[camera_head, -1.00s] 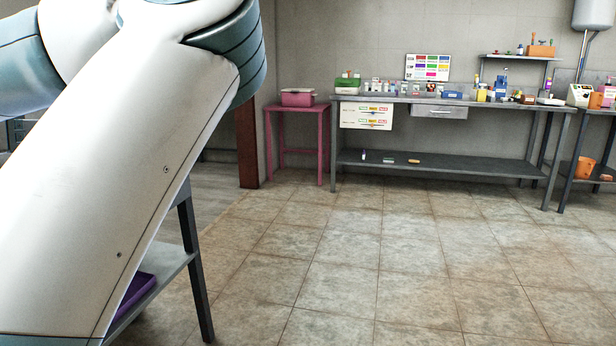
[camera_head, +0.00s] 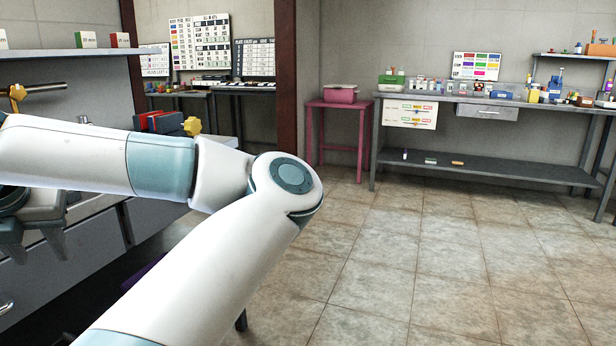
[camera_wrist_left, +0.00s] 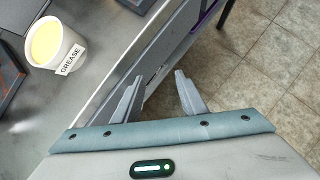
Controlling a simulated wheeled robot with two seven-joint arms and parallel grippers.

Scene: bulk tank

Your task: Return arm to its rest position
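My left arm (camera_head: 205,275) is bent, with its elbow in the middle of the head view and its forearm running back to the left edge. My left gripper (camera_head: 32,243) hangs at the left edge in front of the grey drawer cabinet (camera_head: 75,275). In the left wrist view, the two fingers of the left gripper (camera_wrist_left: 157,92) stand apart with nothing between them. They are over the edge of the grey worktop (camera_wrist_left: 95,75), with the tiled floor beyond. My right gripper is not in view.
A white cup labelled GREASE (camera_wrist_left: 50,45) stands on the worktop. A red and dark box (camera_head: 160,122) and a yellow knob (camera_head: 192,126) lie behind the forearm. A pink table (camera_head: 338,128) and a long workbench (camera_head: 480,172) stand farther back. The tiled floor (camera_head: 450,270) is clear.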

